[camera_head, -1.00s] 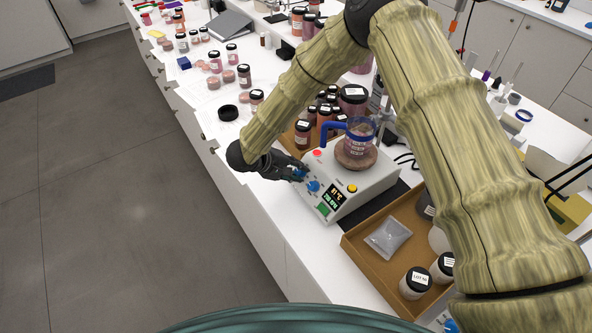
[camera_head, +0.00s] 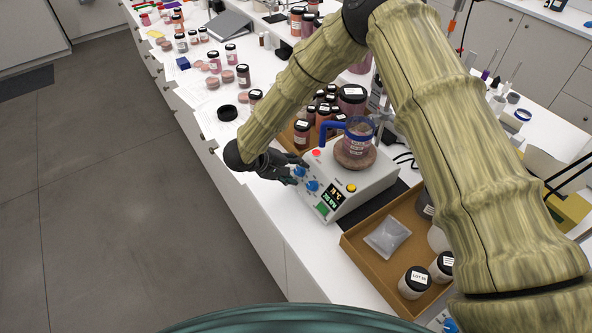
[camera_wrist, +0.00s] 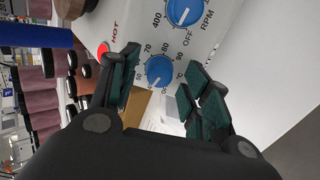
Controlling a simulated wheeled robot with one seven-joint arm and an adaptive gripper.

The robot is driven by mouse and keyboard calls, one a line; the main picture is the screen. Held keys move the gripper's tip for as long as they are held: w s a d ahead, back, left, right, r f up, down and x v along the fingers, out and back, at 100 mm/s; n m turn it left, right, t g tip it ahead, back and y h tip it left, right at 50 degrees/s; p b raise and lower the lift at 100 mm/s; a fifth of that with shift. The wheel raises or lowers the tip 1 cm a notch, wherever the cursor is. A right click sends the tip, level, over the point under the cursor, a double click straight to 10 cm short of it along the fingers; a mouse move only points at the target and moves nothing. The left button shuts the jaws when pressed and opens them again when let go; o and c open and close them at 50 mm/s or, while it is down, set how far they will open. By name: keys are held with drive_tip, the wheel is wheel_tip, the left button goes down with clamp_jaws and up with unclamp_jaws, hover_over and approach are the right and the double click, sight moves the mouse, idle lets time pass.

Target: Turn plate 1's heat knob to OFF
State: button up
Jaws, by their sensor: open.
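Plate 1 (camera_head: 348,190) is a white hot plate with a red light, a yellow button and a small display. Its blue heat knob (camera_head: 301,171) is beside my gripper (camera_head: 286,167). In the wrist view the heat knob (camera_wrist: 160,71) has a temperature scale around it and a white mark pointing down-left; its OFF label is not clearly readable. My gripper (camera_wrist: 162,76) is open, its teal-padded fingers to either side of the knob with gaps. The second blue knob (camera_head: 313,186), marked RPM, shows above in the wrist view (camera_wrist: 184,10), its mark toward OFF.
A glass beaker (camera_head: 358,138) with a blue handle stands on the plate's heating top. A brown tray (camera_head: 365,263) with jars and a pouch lies to the right. Jars (camera_head: 301,132) crowd behind the plate. The counter edge and open floor (camera_head: 140,210) are left.

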drive_tip(key=v, duration=1.1)
